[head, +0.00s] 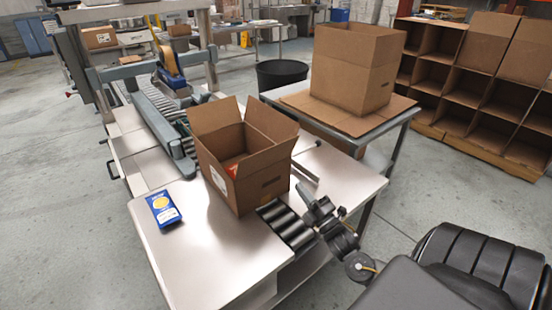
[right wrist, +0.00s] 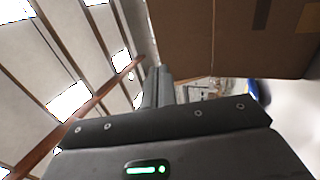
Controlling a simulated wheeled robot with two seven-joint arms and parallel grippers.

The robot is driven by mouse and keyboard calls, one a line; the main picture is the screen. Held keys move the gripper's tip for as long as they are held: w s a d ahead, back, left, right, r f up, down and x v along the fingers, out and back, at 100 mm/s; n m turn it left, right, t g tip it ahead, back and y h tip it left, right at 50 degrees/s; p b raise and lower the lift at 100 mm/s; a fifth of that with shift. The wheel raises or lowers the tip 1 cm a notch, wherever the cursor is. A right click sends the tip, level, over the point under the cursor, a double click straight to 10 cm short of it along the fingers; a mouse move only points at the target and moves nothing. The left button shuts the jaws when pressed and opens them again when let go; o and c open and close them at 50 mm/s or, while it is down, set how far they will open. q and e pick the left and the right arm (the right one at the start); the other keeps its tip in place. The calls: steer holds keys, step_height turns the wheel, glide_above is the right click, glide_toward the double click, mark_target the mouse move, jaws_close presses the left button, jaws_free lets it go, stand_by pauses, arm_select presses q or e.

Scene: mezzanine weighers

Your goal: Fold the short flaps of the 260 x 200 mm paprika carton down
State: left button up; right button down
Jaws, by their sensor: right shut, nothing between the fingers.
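The brown paprika carton (head: 262,190) stands upright on the pale worktable, with a white label on its left side. Its top is open and its flaps stick up, including a back left flap (head: 217,116) and a back right flap (head: 271,122). Something red (head: 232,168) shows inside. My right gripper (head: 309,192) is shut and empty, beside the carton's lower right corner, with a gap that I cannot judge. In the right wrist view its fingers (right wrist: 158,86) are together, with a brown carton wall (right wrist: 230,40) above right. My left gripper is out of view.
Black rollers (head: 286,225) run under my right gripper. A tape machine (head: 172,78) stands behind left. A larger open carton (head: 352,75) stands on the back right table.

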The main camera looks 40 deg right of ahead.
mark_target(270, 150)
steer(key=p+x, duration=0.3)
steer(key=x, duration=1.1)
steer(key=shift+p, duration=0.3)
